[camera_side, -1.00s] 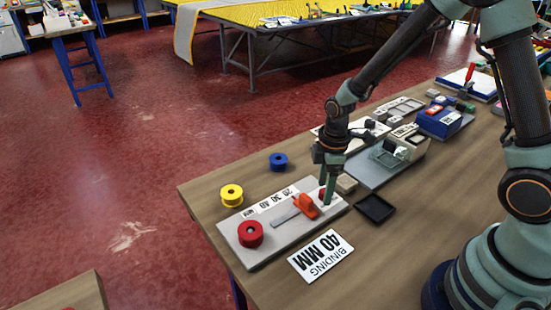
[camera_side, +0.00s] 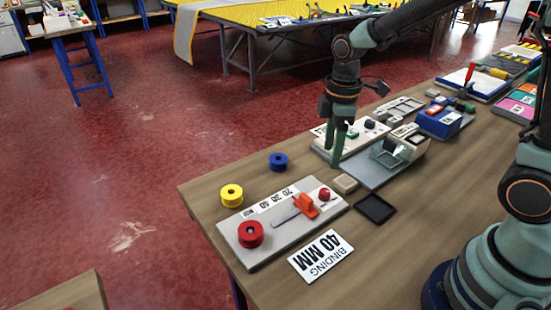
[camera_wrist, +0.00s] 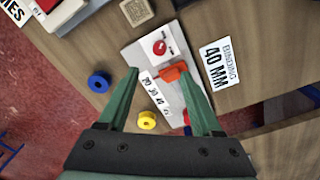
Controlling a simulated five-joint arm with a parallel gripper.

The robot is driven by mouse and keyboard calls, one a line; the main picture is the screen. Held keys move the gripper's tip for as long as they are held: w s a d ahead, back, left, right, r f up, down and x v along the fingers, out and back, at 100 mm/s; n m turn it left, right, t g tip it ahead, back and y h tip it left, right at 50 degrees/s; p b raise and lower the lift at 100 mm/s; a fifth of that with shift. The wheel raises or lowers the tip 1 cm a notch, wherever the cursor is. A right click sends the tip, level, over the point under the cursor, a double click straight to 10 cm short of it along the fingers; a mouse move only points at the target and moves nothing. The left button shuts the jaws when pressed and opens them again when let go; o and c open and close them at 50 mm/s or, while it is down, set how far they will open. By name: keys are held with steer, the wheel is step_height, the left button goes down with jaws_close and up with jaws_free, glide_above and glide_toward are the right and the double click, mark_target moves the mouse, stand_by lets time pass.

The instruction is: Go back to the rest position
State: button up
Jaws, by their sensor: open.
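My gripper (camera_side: 334,157) is raised over the table near the white fixture, its green fingers pointing down. In the wrist view my gripper (camera_wrist: 158,72) has its two green fingers spread, with nothing held between them. The grey board (camera_side: 262,240) with the orange lever (camera_side: 306,206), a red knob (camera_side: 324,194) and a red spool (camera_side: 250,234) lies in front of it. The board also shows between and beyond the fingers in the wrist view (camera_wrist: 143,53). My gripper is clear of the board.
A yellow spool (camera_side: 231,196) and a blue spool (camera_side: 278,162) stand near the table's left edge. A "BINDING 40 MM" card (camera_side: 320,256) and a black tray (camera_side: 374,209) lie on the near side. The blue device (camera_side: 440,122) and other fixtures stand farther back.

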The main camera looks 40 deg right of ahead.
steer(key=shift+r, duration=0.1)
steer(key=s+d+r+m+t, duration=0.2)
steer(key=s+r+m+t, duration=0.3)
steer(key=s+r+m, duration=0.3)
step_height(320, 180, up, 3)
steer(key=m, duration=0.3)
steer(key=shift+s, duration=0.25)
